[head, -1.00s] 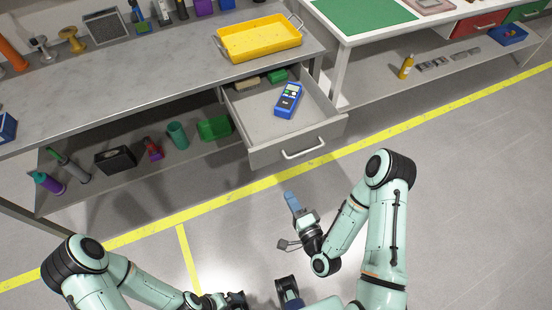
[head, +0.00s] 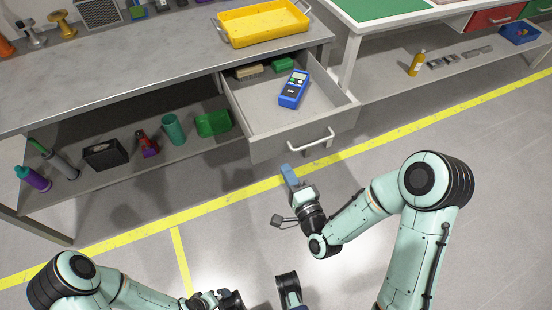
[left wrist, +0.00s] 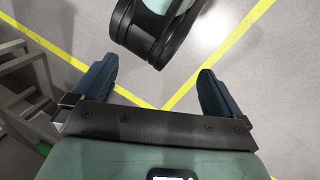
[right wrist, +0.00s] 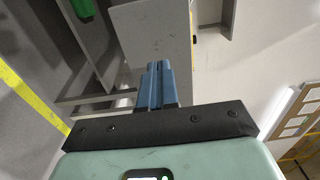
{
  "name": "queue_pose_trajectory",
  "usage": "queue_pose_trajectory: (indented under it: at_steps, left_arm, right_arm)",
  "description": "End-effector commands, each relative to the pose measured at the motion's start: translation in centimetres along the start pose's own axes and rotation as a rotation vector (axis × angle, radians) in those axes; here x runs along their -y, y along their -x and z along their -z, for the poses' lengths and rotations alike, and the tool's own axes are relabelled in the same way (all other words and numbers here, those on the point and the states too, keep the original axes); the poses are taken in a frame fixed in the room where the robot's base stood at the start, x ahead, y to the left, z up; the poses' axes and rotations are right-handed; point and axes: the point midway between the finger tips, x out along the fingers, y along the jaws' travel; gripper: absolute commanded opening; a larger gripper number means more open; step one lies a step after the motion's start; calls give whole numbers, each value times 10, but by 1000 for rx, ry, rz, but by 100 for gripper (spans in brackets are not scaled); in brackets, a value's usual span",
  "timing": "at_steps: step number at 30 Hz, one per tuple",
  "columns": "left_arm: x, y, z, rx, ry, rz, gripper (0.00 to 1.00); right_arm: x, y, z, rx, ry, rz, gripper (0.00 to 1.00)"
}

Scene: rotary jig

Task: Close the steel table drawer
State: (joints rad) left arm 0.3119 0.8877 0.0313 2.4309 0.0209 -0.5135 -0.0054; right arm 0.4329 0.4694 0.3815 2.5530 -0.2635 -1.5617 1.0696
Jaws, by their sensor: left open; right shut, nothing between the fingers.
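The steel table drawer (head: 276,145) is pulled out from under the grey steel table (head: 130,73) in the head view. Its front panel carries a light bar handle (head: 312,142). A blue handheld meter (head: 294,88) lies inside, with green and beige items at the back. My right gripper (head: 288,175) is shut and empty, in front of and below the drawer front, apart from it in the picture. In the right wrist view its blue fingers (right wrist: 157,85) are together, with a grey panel beyond them. My left gripper (left wrist: 157,90) is open and empty, low near my base.
A yellow tray (head: 264,24) stands on the tabletop above the drawer. A lower shelf holds a green bin (head: 213,123), a teal cup (head: 174,130) and a black box (head: 103,154). A white bench with a green mat stands at right. The floor before the drawer is clear.

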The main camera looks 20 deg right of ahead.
Motion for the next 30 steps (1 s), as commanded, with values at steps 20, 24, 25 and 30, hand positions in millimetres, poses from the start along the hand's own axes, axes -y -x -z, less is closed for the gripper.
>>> queue_pose_trajectory:
  at_steps: [20,24,25,30]
  left_arm:
    - [10,-29,42,-117,9,5,100]
    - [10,-29,42,-117,9,5,100]
    - [10,-29,42,-117,9,5,100]
    - [10,-29,42,-117,8,5,100]
  right_arm:
    - [-1,-71,-1,0,-2,-2,0]
    - [-1,-72,-1,0,-2,-2,0]
    - [-1,-72,-1,0,-2,-2,0]
    - [-1,-72,-1,0,-2,-2,0]
